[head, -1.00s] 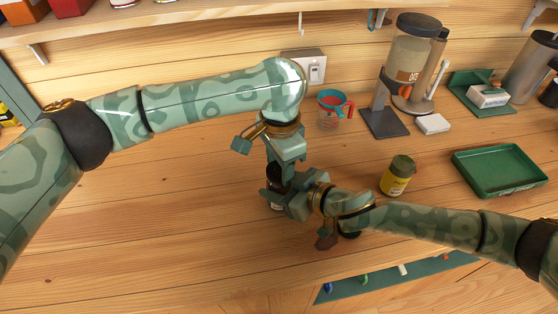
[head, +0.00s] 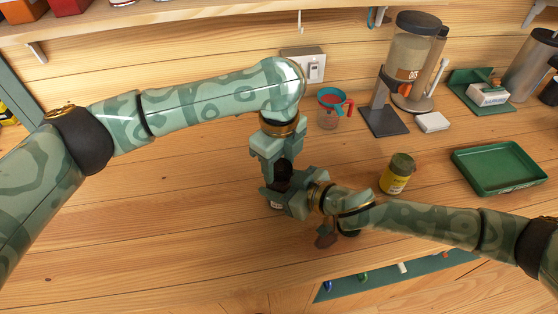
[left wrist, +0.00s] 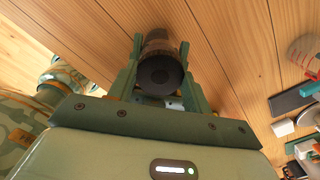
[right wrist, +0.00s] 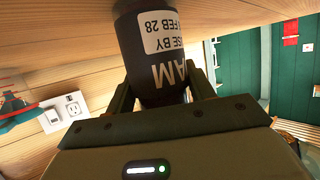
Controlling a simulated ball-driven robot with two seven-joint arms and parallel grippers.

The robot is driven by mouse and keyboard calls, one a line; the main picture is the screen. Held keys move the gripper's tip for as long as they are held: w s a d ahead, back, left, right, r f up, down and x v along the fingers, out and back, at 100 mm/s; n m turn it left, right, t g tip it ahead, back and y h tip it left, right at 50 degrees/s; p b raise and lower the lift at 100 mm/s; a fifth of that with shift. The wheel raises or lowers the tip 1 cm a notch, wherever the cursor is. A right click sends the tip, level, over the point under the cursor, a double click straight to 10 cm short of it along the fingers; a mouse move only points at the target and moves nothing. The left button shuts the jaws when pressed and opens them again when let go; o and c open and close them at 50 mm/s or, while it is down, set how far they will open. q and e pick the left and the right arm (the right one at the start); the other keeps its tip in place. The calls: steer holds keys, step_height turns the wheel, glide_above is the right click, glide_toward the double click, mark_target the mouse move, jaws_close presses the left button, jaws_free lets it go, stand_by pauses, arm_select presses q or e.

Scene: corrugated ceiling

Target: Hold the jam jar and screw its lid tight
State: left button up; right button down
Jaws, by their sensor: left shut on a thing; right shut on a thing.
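The jam jar (head: 277,205) stands dark and mostly hidden between my grippers on the wooden counter. In the right wrist view its dark body (right wrist: 155,50) carries a white date label and the letters "AM". My right gripper (head: 290,200) is shut around the jar body from the side. The dark round lid (left wrist: 160,75) sits on top of the jar, between the fingers in the left wrist view. My left gripper (head: 278,160) comes down from above and is shut on the lid. Whether a gap is left under the lid cannot be seen.
A yellow jar with a dark green lid (head: 397,175) stands to the right, behind my right arm. The counter left of the jar is clear.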

arm_select(q)
steer(key=m, duration=0.6)
steer(key=shift+s+f, duration=0.2)
steer(key=shift+f, duration=0.1)
steer(key=m, duration=0.3)
steer(key=shift+m, duration=0.4)
steer(key=o, duration=1.3)
steer(key=shift+w, duration=0.1)
step_height(320, 180, up, 5)
steer(key=shift+d, duration=0.1)
steer(key=shift+w, duration=0.1)
